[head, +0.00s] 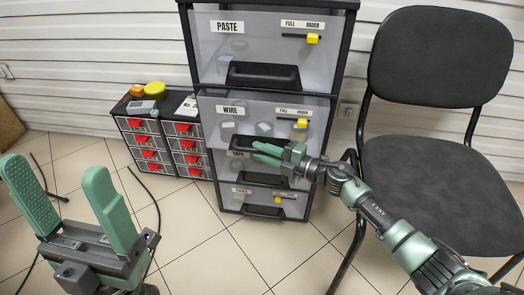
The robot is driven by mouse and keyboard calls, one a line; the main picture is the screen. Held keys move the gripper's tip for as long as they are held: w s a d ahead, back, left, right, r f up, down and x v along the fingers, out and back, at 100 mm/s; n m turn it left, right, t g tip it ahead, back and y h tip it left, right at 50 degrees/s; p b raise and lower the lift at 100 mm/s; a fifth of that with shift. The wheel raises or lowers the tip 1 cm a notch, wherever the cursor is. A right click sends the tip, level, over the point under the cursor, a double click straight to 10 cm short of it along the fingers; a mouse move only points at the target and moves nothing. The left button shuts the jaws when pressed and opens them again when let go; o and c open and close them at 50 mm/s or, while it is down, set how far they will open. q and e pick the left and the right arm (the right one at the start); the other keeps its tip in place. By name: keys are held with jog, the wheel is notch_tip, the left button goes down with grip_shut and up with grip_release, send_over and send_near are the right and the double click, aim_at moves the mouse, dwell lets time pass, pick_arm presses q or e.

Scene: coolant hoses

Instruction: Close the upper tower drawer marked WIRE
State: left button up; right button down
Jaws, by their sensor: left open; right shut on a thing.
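The WIRE drawer (231,123) is in the middle of the head view, below the PASTE drawer, in a dark-framed tower. Its clear front shows a WIRE label and pale items behind it. The front looks nearly in line with the drawer above; I cannot tell whether a small gap is left. My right gripper (268,152) is shut on the WIRE drawer's dark handle (239,142), which the fingers and wrist partly hide. My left gripper (72,200) is open and empty at the lower left, well away from the tower.
The PASTE drawer (222,55) is above, and lower drawers (230,190) are below. A small cabinet (128,125) with red-handled drawers stands left of the tower. A black chair (440,150) stands close on the right, beside my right arm. Tiled floor (215,255) in front is clear.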

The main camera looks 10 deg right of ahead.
aim_at(264, 141)
jog(key=w+b, duration=0.1)
jog(key=w, duration=0.1)
jog(key=w+d+b, duration=0.1)
jog(key=w, duration=0.1)
jog(key=shift+d+f, duration=0.1)
jog(key=shift+d, duration=0.2)
jog(key=c, duration=1.6)
grip_release()
jog(key=shift+o, duration=1.2)
jog(key=shift+w, duration=0.1)
